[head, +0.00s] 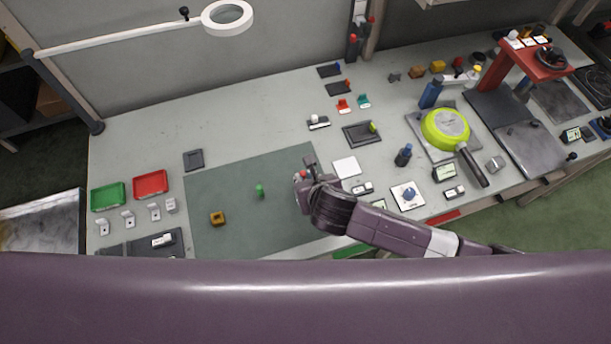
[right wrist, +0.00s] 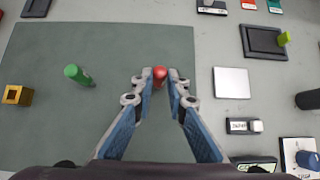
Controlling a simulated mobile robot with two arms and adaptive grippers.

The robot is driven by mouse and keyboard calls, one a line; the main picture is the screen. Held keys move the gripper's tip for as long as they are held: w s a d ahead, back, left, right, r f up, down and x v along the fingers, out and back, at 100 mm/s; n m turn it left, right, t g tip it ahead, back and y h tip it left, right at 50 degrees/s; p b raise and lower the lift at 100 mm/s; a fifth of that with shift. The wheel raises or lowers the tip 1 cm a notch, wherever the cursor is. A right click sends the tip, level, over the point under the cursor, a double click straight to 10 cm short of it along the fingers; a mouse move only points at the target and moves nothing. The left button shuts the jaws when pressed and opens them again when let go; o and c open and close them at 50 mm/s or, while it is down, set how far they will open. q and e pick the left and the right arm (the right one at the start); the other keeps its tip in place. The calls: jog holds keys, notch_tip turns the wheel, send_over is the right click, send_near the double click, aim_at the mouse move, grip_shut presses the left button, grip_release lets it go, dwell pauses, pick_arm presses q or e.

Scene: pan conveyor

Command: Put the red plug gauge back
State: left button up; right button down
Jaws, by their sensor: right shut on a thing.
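The red plug gauge (right wrist: 160,72) is between the fingertips of my right gripper (right wrist: 160,82), which is shut on it. In the head view a bit of its red (head: 303,174) shows at my right gripper (head: 302,180), over the right part of the dark green mat (head: 225,180). Its lower part is hidden by the fingers. A green plug gauge (head: 260,190) is on the mat, to the left of the gripper. A small red holder (head: 344,105) and a green holder (head: 364,101) sit side by side farther back. My left gripper is not in view.
A yellow-brown block (head: 217,218) is on the mat. A white square plate (head: 346,167) and a dark tray (head: 352,138) with a green piece lie right of the mat. A green pan (head: 446,128) stands farther right. The back left tabletop is clear.

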jog(key=shift+f, duration=0.15)
jog(key=c, duration=1.9)
grip_release()
jog(key=shift+r, duration=0.25)
jog(key=b+v, duration=0.1)
jog(key=v, duration=1.1)
